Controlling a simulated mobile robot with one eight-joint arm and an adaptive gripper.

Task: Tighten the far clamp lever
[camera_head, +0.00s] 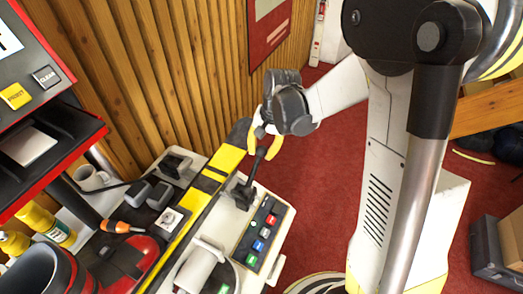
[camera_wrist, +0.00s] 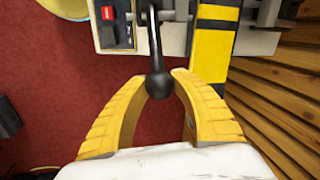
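The black clamp lever (camera_head: 252,172) rises from a dark base on the pale bench machine, beside a black-and-yellow bar, and ends in a round knob. In the wrist view, the lever's knob (camera_wrist: 159,86) lies between the fingertips. My gripper (camera_head: 262,152) has two yellow fingers, one on each side of the knob. In the wrist view, my gripper (camera_wrist: 160,78) has its fingers apart, with the tips close to the knob's sides. I cannot tell whether they touch it.
A button panel (camera_head: 262,232) is right of the lever base. The yellow-striped bar (camera_head: 196,212) runs to its left. Red floor (camera_head: 318,160) is open to the right.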

